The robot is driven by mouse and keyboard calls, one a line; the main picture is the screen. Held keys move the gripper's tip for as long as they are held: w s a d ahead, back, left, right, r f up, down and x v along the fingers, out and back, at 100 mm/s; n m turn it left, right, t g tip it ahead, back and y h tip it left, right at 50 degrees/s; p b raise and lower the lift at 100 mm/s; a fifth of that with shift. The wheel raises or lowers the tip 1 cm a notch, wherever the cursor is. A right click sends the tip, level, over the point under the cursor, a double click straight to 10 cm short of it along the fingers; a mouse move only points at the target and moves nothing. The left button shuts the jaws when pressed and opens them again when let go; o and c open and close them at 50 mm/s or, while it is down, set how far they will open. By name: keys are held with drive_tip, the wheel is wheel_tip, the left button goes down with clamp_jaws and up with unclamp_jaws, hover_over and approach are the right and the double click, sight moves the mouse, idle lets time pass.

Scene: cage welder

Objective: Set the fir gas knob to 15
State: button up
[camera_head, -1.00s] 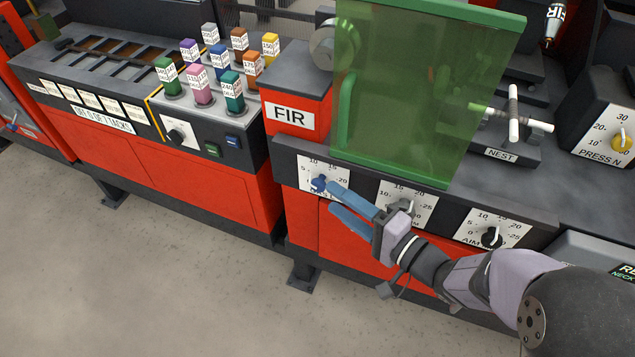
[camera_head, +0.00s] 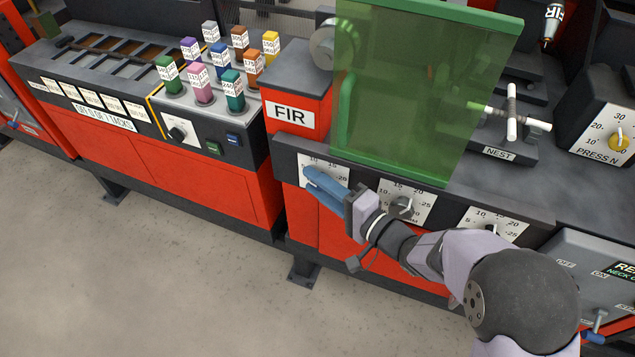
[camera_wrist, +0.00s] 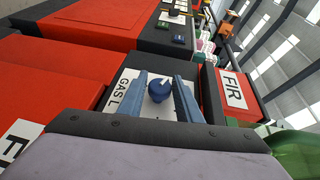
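In the head view the plate (camera_head: 331,163) is under the FIR sign, and my fingers hide the knob. My gripper (camera_wrist: 160,80) has blue fingers, one on each side of the knob, with a gap showing in the wrist view. In the head view the gripper (camera_head: 316,183) is against the dial area. I cannot read the knob's setting here.
A second dial (camera_head: 402,206) and a third dial (camera_head: 490,224) stand to the right on the same panel. A green see-through screen (camera_head: 420,90) rises above the panel. The floor (camera_head: 150,260) in front is clear.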

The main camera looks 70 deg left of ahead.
drive_tip(key=c, duration=0.6)
drive_tip(key=shift+o, duration=0.2)
drive_tip(key=b, duration=0.2)
drive_tip(key=shift+f+y+b, duration=0.3)
drive_tip(key=b, duration=0.3)
drive_tip(key=shift+f+y, duration=0.15)
drive_tip(key=shift+y, duration=0.15)
drive_tip(key=m+g+y+b, duration=0.1)
drive_tip(key=y+b, duration=0.1)
drive_tip(key=b, duration=0.5)
drive_tip(key=shift+f, duration=0.15)
drive_tip(key=m+y+b, duration=0.3)
drive_tip(key=y+b, duration=0.1)
drive_tip(key=b, duration=0.7)
drive_tip(key=y+b, duration=0.1)
drive_tip(key=b, duration=0.1)
drive_tip(key=m+b, duration=0.1)
drive_tip(key=shift+r+m+y+b, duration=0.2)
drive_tip(key=shift+m+y+b, duration=0.1)
drive_tip(key=shift+y+b, duration=0.1)
drive_tip(key=shift+r+m+t+y+b, duration=0.2)
drive_tip(key=shift+m+t+y+b, duration=0.3)
drive_tip(key=shift+b, duration=0.35)
drive_tip(key=shift+r, duration=0.15)
